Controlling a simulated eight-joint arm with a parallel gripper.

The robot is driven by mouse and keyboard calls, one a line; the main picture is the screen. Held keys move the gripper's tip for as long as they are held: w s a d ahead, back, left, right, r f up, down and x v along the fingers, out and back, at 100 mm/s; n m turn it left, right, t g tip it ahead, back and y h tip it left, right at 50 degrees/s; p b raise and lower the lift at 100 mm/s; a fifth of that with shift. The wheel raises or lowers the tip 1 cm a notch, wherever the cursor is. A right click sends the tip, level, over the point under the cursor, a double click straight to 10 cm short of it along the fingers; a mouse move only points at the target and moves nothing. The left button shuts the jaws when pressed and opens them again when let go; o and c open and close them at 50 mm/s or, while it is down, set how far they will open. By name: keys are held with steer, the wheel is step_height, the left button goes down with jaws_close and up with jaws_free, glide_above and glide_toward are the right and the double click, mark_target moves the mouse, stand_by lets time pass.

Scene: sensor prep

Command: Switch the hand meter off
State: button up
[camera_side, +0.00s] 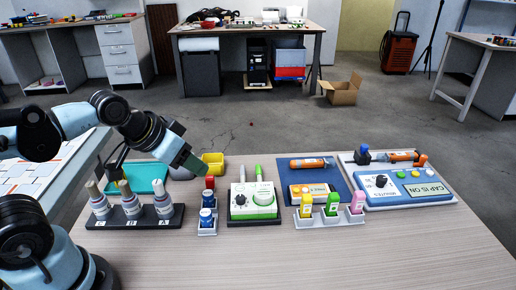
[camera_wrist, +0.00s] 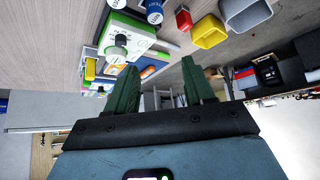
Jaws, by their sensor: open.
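An orange and black hand-held device (camera_side: 312,163) lies on a dark blue mat (camera_side: 328,182) right of the table's middle. A similar orange and black device (camera_side: 402,156) lies at the back of a white board at the right. I cannot tell which is the hand meter, and no switch can be made out on either. My gripper (camera_side: 187,161) is above the table, left of both devices and apart from them. In the wrist view its two green fingers (camera_wrist: 161,88) are spread with nothing held between them.
A green-and-white box with a knob (camera_side: 252,200) stands between my gripper and the mat. Blue-capped bottles (camera_side: 207,217), a red block (camera_side: 210,183) and a yellow bin (camera_side: 213,163) are close to my gripper. Capped bottles stand in a black rack (camera_side: 158,215) at left. The table front is clear.

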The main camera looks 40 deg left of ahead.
jaws_close()
stand_by(1.6)
